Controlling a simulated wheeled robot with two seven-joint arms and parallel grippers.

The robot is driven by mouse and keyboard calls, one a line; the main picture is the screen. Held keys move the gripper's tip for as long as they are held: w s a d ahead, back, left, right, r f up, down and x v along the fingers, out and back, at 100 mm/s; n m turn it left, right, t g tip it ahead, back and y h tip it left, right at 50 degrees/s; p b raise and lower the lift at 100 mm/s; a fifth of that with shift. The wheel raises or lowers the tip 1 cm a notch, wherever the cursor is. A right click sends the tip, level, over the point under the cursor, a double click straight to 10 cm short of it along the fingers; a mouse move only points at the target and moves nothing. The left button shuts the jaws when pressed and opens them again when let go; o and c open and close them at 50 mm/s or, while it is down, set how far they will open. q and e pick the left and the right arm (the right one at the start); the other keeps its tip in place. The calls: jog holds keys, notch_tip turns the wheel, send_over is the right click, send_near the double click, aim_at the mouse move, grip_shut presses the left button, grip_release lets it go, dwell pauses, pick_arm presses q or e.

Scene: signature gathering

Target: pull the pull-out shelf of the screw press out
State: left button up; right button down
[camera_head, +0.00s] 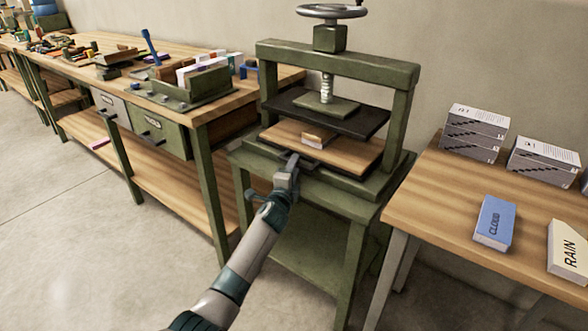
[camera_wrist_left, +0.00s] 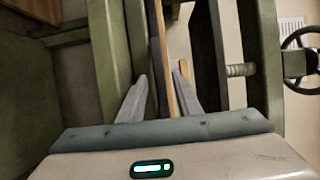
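The screw press (camera_head: 405,95) is a green frame with a handwheel (camera_head: 331,11) on top and a dark pressing plate (camera_head: 360,122). Below the plate is its pull-out shelf, a wooden board (camera_head: 350,158) with a small tan block (camera_head: 318,135) on it. The shelf sits inside the frame. My left gripper (camera_head: 291,162) is at the shelf's front edge. In the left wrist view its fingers (camera_wrist_left: 161,82) stand apart, on either side of a grey strip and the wooden board's edge (camera_wrist_left: 171,95). Whether they touch it I cannot tell. My right gripper is not in view.
A wooden bench (camera_head: 185,55) with tools and drawers stands left. A table (camera_head: 440,200) on the right holds a blue CLOUD block (camera_head: 495,222), a white RAIN block (camera_head: 567,248) and several grey boxes (camera_head: 474,133). The floor (camera_head: 90,235) in front is clear.

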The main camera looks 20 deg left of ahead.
pick_arm(q)
jog(key=shift+w, duration=0.15)
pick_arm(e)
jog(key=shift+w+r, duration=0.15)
pick_arm(q)
grip_shut()
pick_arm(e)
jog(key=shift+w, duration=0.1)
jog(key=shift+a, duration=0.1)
